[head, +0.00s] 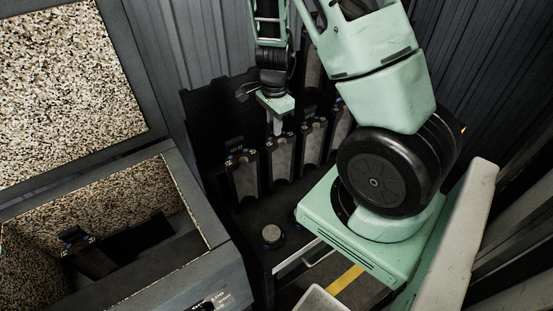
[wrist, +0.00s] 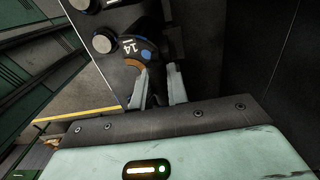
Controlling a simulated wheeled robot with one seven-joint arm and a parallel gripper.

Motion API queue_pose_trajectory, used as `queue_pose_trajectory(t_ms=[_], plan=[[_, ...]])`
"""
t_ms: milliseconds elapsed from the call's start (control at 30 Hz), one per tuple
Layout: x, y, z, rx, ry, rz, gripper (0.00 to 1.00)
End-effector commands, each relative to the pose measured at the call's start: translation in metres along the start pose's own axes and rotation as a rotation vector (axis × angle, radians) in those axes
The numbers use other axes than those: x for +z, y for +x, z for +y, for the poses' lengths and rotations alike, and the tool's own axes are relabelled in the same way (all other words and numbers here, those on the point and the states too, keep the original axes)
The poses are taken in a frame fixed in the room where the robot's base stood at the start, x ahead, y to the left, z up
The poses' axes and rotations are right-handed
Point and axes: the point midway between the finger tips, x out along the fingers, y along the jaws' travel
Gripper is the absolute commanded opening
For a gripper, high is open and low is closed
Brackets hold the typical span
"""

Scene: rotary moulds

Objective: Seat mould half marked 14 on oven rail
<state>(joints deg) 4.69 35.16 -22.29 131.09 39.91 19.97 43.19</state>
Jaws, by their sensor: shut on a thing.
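The mould half marked 14 (wrist: 131,47) shows in the wrist view, dark with a white number, a blue spot and a brown curved edge. My gripper (wrist: 158,82) is shut on its upper part. In the head view my gripper (head: 277,128) points down at the top of that mould half (head: 281,162), which stands upright in the row at the dark rack (head: 205,125). I cannot tell whether it is lifted from the rack. The oven (head: 207,268) stands open at left; a dark rail (head: 150,240) lies inside it, with a small blue-marked piece (head: 75,241) at its left.
Other mould halves (head: 243,176) (head: 312,140) stand close on both sides of the held one. The oven lid (head: 70,85) is raised. A round knob-like piece (head: 272,235) sits on the dark surface in front of the rack. Ribbed walls (head: 490,70) stand behind.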

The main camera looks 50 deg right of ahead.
Motion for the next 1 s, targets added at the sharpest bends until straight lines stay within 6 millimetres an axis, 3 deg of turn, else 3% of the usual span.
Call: queue_pose_trajectory(t_ms=[1000], plan=[[0.0,-0.037,-0.002,-0.005,0.0,0.0,0.0]])
